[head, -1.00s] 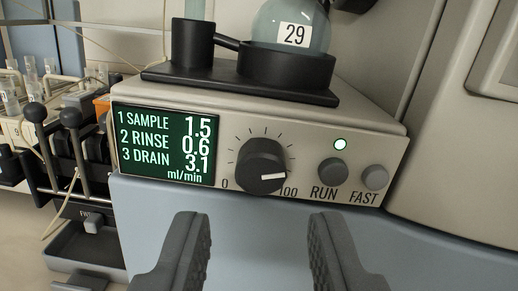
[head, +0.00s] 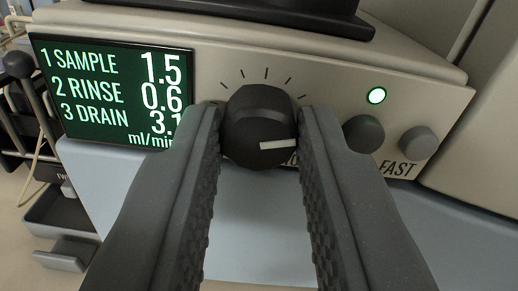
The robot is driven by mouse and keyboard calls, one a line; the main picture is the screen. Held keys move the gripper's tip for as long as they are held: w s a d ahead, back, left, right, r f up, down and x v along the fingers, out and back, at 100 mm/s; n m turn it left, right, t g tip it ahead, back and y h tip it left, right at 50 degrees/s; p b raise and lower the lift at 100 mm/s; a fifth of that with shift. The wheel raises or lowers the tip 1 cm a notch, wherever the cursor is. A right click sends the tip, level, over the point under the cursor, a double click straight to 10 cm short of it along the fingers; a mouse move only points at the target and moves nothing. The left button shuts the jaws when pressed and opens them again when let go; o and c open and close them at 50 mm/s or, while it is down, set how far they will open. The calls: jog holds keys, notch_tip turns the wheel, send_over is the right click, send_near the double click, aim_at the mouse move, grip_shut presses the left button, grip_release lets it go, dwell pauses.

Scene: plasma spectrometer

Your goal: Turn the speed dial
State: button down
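The speed dial (head: 259,126) is a round black knob with a white pointer mark, on the cream front panel. My gripper (head: 258,120) is open, with one finger on each side of the dial. The fingertips reach the dial's left and right edges; I cannot tell whether they touch it. The fingers hide the 0 and most of the 100 label.
A green display (head: 112,90) reads 1.5, 0.6 and 3.1 ml/min, partly covered by my left finger. A lit green lamp (head: 376,96), the RUN button (head: 363,134) and the FAST button (head: 418,143) are right of the dial. A black-handled lever (head: 18,65) stands at far left.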

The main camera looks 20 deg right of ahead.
jog(key=shift+n, duration=0.4)
jog(key=c, duration=1.5)
grip_release()
jog(key=v, duration=1.3)
jog(key=shift+s+p, duration=0.3)
jog(key=shift+s, duration=0.05)
jog(key=shift+a, duration=0.1)
